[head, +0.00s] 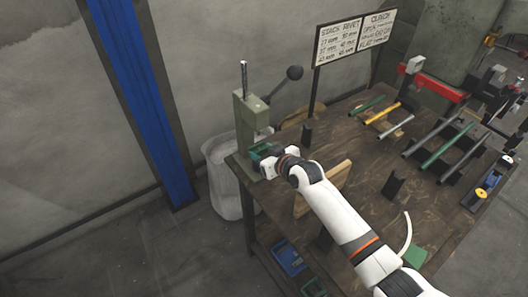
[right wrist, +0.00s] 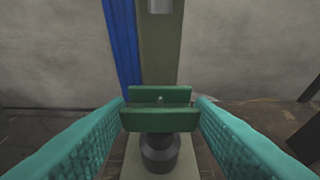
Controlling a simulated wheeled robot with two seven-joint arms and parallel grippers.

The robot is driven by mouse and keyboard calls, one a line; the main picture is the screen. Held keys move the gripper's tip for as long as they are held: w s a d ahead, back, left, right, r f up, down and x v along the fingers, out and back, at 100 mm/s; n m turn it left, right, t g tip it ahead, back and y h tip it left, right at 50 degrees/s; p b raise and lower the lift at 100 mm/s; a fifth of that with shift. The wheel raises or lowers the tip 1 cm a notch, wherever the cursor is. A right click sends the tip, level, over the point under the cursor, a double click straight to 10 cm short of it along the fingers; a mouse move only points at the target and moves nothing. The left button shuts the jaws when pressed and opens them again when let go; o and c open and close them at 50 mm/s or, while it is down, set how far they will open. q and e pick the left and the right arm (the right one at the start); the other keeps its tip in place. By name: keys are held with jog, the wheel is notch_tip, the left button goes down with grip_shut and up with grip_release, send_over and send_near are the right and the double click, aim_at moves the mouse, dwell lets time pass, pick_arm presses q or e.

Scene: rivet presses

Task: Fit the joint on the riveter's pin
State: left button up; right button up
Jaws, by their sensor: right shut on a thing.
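The riveter (head: 251,112) is a grey-green press with a black-knobbed lever at the table's far left corner. My right gripper (head: 262,155) reaches in low at the riveter. In the right wrist view its teal fingers (right wrist: 160,104) are shut on the ends of the joint (right wrist: 160,120), a green piece with two parallel walls and a channel between. A small grey stub, perhaps the pin (right wrist: 160,100), shows in the channel. The riveter's dark round seat (right wrist: 160,152) is straight below the joint. I cannot tell whether they touch. My left gripper is out of view.
Coloured rods (head: 382,113) lie on racks on the table (head: 345,133). A pale bin (head: 222,170) is on the floor left of the table.

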jog(key=shift+f+b, duration=0.3)
jog(key=shift+f, duration=0.1)
jog(key=o, duration=1)
jog(key=v, duration=1.2)
jog(key=shift+s, duration=0.1)
jog(key=shift+f, duration=0.15)
